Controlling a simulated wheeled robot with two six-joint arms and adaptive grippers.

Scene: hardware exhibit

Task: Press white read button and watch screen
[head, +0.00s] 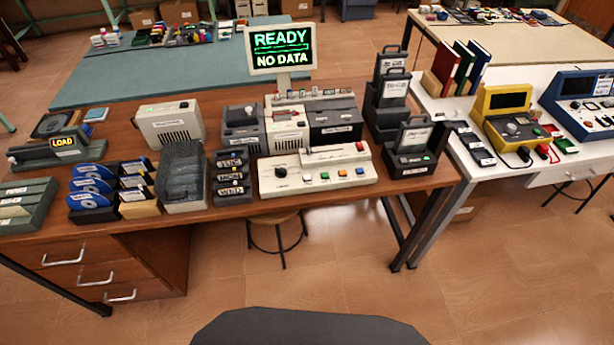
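The screen (281,49) stands at the back of the brown desk and shows "READY" in green above "NO DATA" in white. In front of it lies a cream control panel (290,187) with a black knob (280,171) at its left. A row of small buttons runs along its front. The one at the left of the row looks white (307,178); the others look coloured, and their labels are too small to read. A red button (360,146) sits at the panel's back right. Neither of my grippers is in view.
Disk racks (112,188), a grey translucent bin (183,178) and a labelled black stack (231,177) stand left of the panel. A black cartridge device (410,150) stands right. A stool (275,220) is under the desk. A white table (520,172) adjoins at right. Floor in front is open.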

